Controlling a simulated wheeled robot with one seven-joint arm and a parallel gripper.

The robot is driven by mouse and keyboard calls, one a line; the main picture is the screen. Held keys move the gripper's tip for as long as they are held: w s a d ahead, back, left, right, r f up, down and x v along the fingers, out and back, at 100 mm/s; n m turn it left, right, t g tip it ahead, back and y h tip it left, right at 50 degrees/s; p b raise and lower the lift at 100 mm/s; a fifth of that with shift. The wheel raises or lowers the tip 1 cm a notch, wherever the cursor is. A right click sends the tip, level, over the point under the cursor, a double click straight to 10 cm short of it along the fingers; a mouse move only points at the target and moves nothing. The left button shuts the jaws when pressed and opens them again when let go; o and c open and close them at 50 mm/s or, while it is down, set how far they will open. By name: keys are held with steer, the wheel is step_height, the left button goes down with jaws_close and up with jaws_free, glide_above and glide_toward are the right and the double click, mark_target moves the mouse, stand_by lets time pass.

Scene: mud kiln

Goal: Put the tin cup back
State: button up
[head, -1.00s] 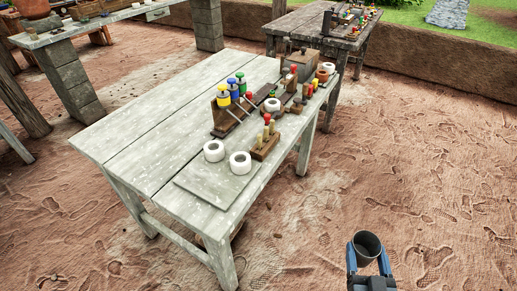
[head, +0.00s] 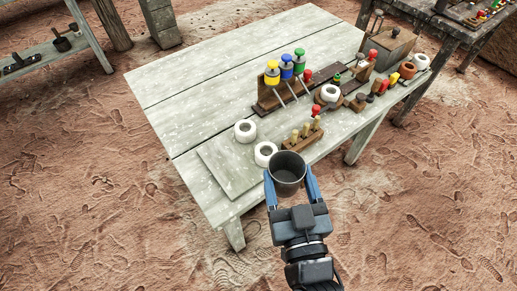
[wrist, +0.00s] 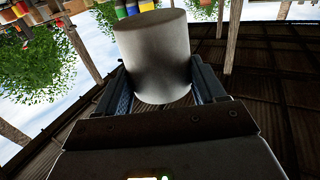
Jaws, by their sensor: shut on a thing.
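The tin cup (head: 287,178) is a grey metal cup with an open, dark inside. My gripper (head: 291,190) is shut on it, with one blue finger on each side. In the head view the cup is in front of the table's (head: 200,110) near edge, and it overlaps that edge in the picture. Its height over the table is hard to tell. In the wrist view the cup (wrist: 155,55) stands between the two fingers (wrist: 162,90), and the picture is upside down.
A thin board (head: 228,169) lies at the table's near corner. Two white rings (head: 245,131) and a wooden peg block (head: 300,141) are close to the cup. A rack with yellow, blue and green tops (head: 286,78) and a wooden box (head: 388,45) stand farther back. The table's left half is clear.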

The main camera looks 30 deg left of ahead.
steer(key=s+a+r+n+g+y, duration=0.1)
steer(key=s+a+r, duration=0.1)
steer(key=a, duration=0.1)
steer(key=p, duration=0.2)
glide_above(240, 176)
step_height(240, 176, down, 7)
steer(key=shift+r, duration=0.1)
steer(key=shift+f+b, duration=0.8)
steer(key=shift+f, duration=1.15)
steer(key=shift+f, duration=0.2)
steer(key=o, duration=1.3)
